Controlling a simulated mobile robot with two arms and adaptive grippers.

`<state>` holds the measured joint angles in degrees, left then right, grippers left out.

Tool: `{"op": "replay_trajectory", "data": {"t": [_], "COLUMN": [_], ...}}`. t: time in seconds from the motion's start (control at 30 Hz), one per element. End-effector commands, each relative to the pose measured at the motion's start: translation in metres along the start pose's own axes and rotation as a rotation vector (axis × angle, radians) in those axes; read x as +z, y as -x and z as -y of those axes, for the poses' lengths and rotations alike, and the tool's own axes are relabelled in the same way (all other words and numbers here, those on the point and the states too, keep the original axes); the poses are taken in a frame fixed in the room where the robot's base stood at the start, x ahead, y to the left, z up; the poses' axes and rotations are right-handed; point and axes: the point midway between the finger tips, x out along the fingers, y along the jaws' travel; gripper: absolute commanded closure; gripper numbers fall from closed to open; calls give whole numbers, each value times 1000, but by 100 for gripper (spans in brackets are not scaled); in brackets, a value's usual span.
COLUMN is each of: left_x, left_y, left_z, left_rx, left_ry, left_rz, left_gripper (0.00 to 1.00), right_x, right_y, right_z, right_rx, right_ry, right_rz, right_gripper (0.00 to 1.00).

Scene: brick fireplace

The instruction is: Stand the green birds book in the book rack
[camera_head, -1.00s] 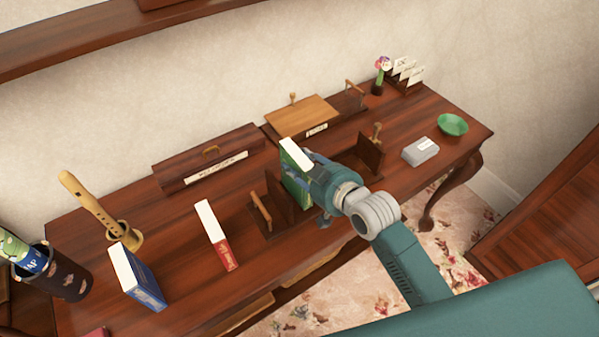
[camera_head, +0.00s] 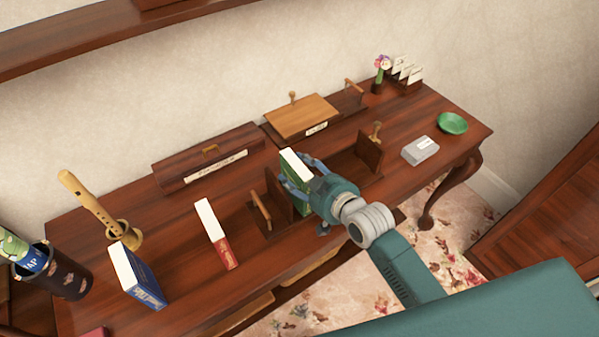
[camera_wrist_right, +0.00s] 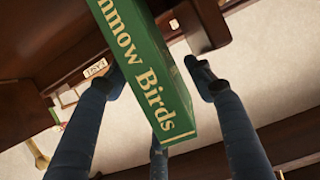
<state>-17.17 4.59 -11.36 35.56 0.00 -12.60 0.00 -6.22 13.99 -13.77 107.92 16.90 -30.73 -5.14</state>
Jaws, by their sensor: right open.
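The green birds book (camera_head: 296,167) stands nearly upright in the dark wooden book rack (camera_head: 369,153), beside its left end panel. Its white page edge faces up. My right gripper (camera_head: 304,178) is open around the book, with fingers on both sides of it. In the right wrist view the green cover of the book (camera_wrist_right: 145,70), lettered "Birds", lies between the spread fingers (camera_wrist_right: 155,78), with visible gaps beside it. My left gripper is not in view.
A red book (camera_head: 217,235) and a blue book (camera_head: 137,276) stand left of the rack. A wooden box (camera_head: 210,160) and a slope-topped box (camera_head: 302,116) are behind. A grey box (camera_head: 420,150) and green bowl (camera_head: 452,123) are on the right. The rack's right part is empty.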

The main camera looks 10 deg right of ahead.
Motion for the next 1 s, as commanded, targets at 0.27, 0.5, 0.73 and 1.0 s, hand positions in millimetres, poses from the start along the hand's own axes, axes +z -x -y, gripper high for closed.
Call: {"op": "replay_trajectory", "data": {"t": [0.27, 0.5, 0.73, 1.0], "left_x": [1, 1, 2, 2], "left_y": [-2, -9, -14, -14], "left_z": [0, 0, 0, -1], "left_rx": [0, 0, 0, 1], "left_ry": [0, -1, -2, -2], "left_rz": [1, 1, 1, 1], "left_gripper": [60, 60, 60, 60], "right_x": [-1, 0, -1, -3], "right_y": [23, 76, 111, 121], "right_z": [-1, 0, 0, 0], "right_rx": [1, -1, 0, -1], "right_ry": [2, 2, 1, 0], "right_rz": [0, 3, 1, -1], "right_gripper": [47, 47, 47, 47]}}
